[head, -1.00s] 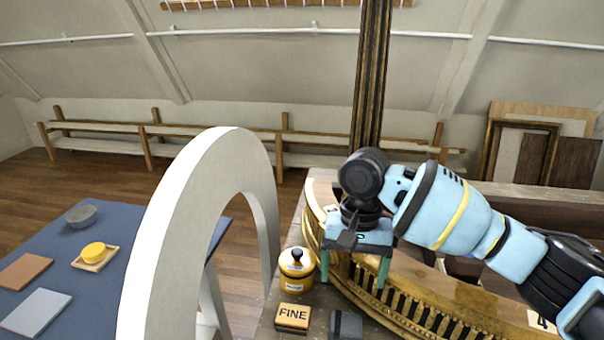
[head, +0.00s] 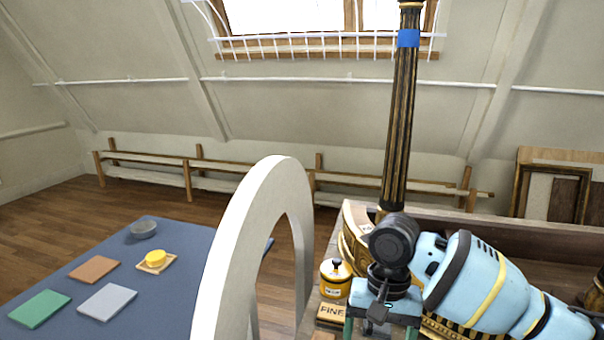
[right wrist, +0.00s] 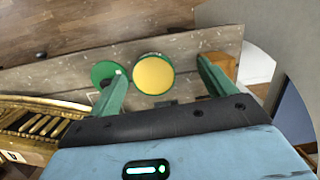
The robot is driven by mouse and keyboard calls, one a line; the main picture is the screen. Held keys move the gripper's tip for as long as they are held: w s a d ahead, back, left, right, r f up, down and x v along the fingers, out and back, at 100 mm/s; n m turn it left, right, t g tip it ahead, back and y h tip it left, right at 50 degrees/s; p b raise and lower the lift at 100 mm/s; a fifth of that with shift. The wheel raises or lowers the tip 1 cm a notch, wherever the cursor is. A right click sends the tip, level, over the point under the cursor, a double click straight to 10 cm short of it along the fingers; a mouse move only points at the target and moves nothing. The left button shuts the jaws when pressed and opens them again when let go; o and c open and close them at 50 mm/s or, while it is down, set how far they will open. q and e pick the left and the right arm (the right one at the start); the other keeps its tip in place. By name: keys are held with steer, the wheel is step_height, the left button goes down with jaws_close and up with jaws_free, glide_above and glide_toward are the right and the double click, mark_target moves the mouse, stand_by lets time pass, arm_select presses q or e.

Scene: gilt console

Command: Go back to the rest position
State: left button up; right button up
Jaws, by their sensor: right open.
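My right gripper (head: 380,328) is at the lower right of the head view, low in front of the gilt console (head: 357,238). Its green fingers are apart, and their tips are cut off by the bottom edge. In the right wrist view the open fingers (right wrist: 160,76) show with nothing gripped between them. A round yellow disc (right wrist: 153,75) and a green ring (right wrist: 101,70) lie beyond them. My left gripper is not in view.
A yellow pot with a black knob (head: 336,280) and a FINE block (head: 331,312) stand just left of my right gripper. A white arch (head: 226,250) rises beside them. A blue table (head: 190,240) with mats, a bowl and a yellow piece is at left.

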steer(key=shift+n+y, duration=0.4)
steer(key=shift+n, duration=0.4)
steer(key=f, duration=0.2)
steer(key=s+a+f, duration=0.1)
steer(key=f, duration=0.1)
steer(key=a+f, duration=0.1)
steer(key=f, duration=0.1)
steer(key=shift+s+a, duration=0.15)
steer(key=shift+s, duration=0.15)
steer(key=s+a+f+n+t+y, duration=0.1)
steer(key=s+a+f+n+y, duration=0.25)
steer(key=s+f, duration=1)
steer(key=s+d+f+t+h, duration=0.1)
steer(key=s+d+f+h, duration=0.1)
steer(key=s+d, duration=0.7)
steer(key=s+d+f+t+h, duration=0.1)
steer(key=s+d+f+h, duration=0.15)
steer(key=s+d, duration=0.6)
steer(key=w+a+f+t+y, duration=0.1)
steer(key=w+a+f+t, duration=0.3)
steer(key=f+t, duration=0.3)
steer(key=shift+a+f+m+y, duration=0.15)
steer(key=shift+f+m+y, duration=0.2)
steer(key=shift+f, duration=0.4)
steer(key=shift+w, duration=0.15)
